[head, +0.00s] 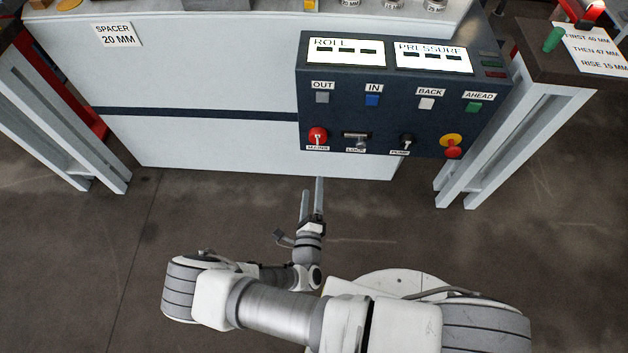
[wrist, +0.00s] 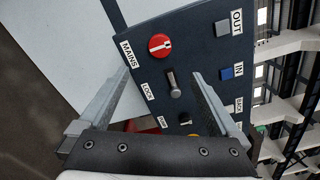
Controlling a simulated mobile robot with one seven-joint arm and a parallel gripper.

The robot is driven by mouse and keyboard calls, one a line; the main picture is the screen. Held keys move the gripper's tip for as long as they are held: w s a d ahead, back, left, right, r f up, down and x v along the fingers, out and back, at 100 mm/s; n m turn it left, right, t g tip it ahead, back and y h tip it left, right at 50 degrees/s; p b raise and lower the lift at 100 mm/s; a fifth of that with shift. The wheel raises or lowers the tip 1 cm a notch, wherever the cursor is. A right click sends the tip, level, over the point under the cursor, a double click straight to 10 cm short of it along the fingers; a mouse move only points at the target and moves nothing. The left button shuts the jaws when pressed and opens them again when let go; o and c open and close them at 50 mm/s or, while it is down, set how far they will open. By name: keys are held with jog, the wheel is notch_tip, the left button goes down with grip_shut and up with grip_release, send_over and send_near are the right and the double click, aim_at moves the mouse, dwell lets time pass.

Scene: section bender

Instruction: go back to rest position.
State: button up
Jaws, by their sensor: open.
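My gripper (head: 312,190) is open and empty in the head view, in front of the white machine front and below the control panel (head: 385,98). In the wrist view its two fingers (wrist: 155,95) stand apart with the panel beyond them. The red MAINS switch (wrist: 160,46) and the LOCK lever (wrist: 173,84) show between and above the fingers. The same MAINS switch (head: 318,135) and LOCK lever (head: 356,138) sit along the panel's lower edge in the head view. I see no contact between the fingers and the panel.
A red and yellow button (head: 451,145) is at the panel's lower right. A dark-topped stand (head: 550,72) with grey legs is at the right, and a grey-legged stand (head: 90,125) is at the left. The floor (head: 80,260) at the left is clear.

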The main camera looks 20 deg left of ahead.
jog(key=w+d+r+m+g+h, duration=0.1)
jog(key=w+d+r+m+h, duration=0.25)
jog(key=r+m+h, duration=0.35)
jog(key=w+d+r+m+g+h, duration=0.2)
jog(key=d+r+m+h, duration=0.2)
jog(key=r+m+h, duration=0.35)
jog(key=s+d+r+m+g, duration=0.2)
jog(key=d+r+m+g, duration=1.05)
jog(key=m, duration=0.55)
jog(key=s+d+r+m+t+y, duration=0.1)
jog(key=s+d+r+m+y, duration=0.25)
jog(key=r+m, duration=0.3)
jog(key=s+d+r+m+t+y, duration=0.1)
jog(key=s+d+r+m+y, duration=0.15)
jog(key=s+r+m, duration=0.35)
jog(key=s+d+r+m+t+y, duration=0.1)
jog(key=s+d+r+m+y, duration=0.2)
jog(key=r+m, duration=0.35)
notch_tip(320, 180, up, 14)
jog(key=a+y+p, duration=0.1)
jog(key=p, duration=1.2)
jog(key=shift+s+r+p, duration=0.25)
jog(key=shift+s+p, duration=0.05)
